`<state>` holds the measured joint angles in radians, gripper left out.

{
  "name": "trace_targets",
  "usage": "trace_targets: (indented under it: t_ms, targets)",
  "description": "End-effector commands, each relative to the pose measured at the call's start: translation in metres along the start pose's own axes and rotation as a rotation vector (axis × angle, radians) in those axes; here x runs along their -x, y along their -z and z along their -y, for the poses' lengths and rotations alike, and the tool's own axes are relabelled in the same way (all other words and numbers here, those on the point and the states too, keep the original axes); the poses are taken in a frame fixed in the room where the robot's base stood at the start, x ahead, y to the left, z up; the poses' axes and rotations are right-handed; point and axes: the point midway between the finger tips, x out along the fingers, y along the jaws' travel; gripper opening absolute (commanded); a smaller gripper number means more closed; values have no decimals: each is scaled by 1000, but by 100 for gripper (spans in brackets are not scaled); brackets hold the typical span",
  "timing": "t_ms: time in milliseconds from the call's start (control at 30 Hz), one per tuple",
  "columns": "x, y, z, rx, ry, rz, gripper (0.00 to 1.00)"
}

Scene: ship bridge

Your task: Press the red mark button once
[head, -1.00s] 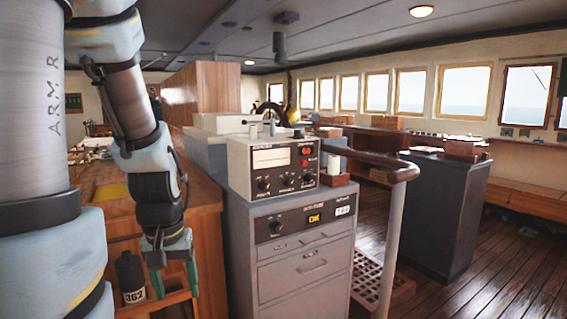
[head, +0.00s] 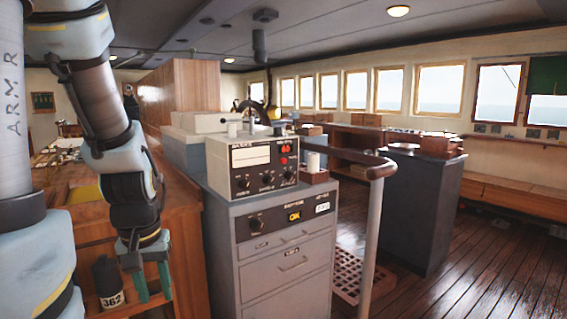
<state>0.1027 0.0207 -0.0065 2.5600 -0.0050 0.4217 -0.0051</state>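A beige instrument box (head: 226,172) stands on a grey drawer cabinet (head: 278,278) in the middle of the head view. Its front has a pale meter window, several black knobs and, on the right, a red display. Just below that display is a small round red spot (head: 283,161), which looks like the red mark button; its label is too small to read. My gripper (head: 152,284) hangs at the lower left, pointing down, with its green fingers apart and nothing seen between them. It is left of the cabinet and lower than the box, touching neither.
A black bottle marked 362 (head: 107,283) stands close to the left of my gripper. A wooden desk (head: 85,232) is behind it. A railing (head: 378,172) curves round the cabinet's right side. A dark console (head: 420,210) stands farther right. Plank floor is open at the lower right.

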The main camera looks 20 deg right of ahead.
Motion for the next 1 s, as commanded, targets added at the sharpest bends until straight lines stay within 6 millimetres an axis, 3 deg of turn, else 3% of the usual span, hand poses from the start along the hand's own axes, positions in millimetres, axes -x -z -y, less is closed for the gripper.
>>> trace_targets:
  t_ms: [33,333,1000]
  targets:
    - [0,0,0,0,0,0,32]
    - [0,0,0,0,0,0,0]
    - [0,0,0,0,0,0,0]
